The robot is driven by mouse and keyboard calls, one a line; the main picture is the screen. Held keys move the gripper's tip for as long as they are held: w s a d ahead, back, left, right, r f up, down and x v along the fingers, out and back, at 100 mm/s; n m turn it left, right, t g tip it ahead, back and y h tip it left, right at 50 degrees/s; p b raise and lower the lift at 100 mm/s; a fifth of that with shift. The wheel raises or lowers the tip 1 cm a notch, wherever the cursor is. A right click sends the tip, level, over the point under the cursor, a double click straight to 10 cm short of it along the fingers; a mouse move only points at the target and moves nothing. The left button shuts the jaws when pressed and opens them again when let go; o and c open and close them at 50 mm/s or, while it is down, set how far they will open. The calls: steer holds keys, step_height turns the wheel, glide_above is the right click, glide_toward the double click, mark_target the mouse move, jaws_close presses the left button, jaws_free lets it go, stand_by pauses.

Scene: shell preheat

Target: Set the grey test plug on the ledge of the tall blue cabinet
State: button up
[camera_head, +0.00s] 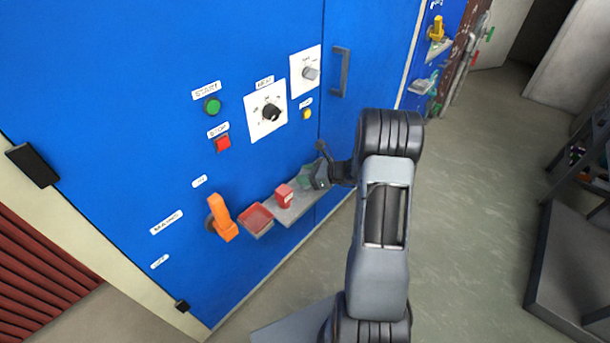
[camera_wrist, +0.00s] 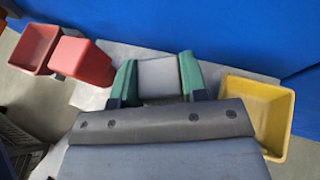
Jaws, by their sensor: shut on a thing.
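The grey test plug (camera_wrist: 158,77) sits between the green fingertips of my gripper (camera_wrist: 158,80) in the wrist view. My gripper is shut on it. In the head view my gripper (camera_head: 309,178) is low at the front of the tall blue cabinet (camera_head: 270,45), over the right part of its grey ledge (camera_head: 300,206). The plug is hidden or too small to make out there. The ledge also shows in the wrist view (camera_wrist: 120,51), behind and beside the plug. I cannot tell whether the plug touches it.
A red block (camera_head: 284,196) stands on the ledge left of my gripper. A red tray (camera_head: 256,220) is at the ledge's left end, beside an orange handle (camera_head: 221,218). A yellow tray (camera_wrist: 262,110) is close to my gripper's right in the wrist view. Knobs and buttons are above.

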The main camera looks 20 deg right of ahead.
steer(key=o, duration=1)
steer(key=shift+f, duration=0.1)
steer(key=shift+s+d+r+p, duration=0.1)
steer(key=shift+r+p, duration=0.2)
steer(key=shift+r, duration=0.05)
steer(key=p+v, duration=0.2)
steer(key=v, duration=0.9)
steer(key=s+a+r+n+g+h, duration=0.1)
steer(key=s+a+r+n+g, duration=0.2)
steer(key=a+n, duration=0.3)
steer(key=s+a+r+n+g+h, duration=0.1)
steer(key=s+a+r+n+g, duration=0.3)
steer(key=a, duration=0.3)
steer(key=s+a+r+n+h, duration=0.1)
steer(key=s+n+h, duration=0.1)
steer(key=n, duration=0.3)
steer(key=s+a+r+n+h, duration=0.1)
steer(key=s+a+n+h, duration=0.1)
steer(key=n, duration=0.4)
steer(key=s+a+r+n+h, duration=0.1)
steer(key=s+r+n+h, duration=0.1)
steer(key=s+n, duration=0.3)
steer(key=shift+a+n+t+h, duration=0.3)
steer(key=shift+t+h, duration=0.1)
steer(key=shift+h, duration=0.5)
steer(key=shift+r, duration=0.1)
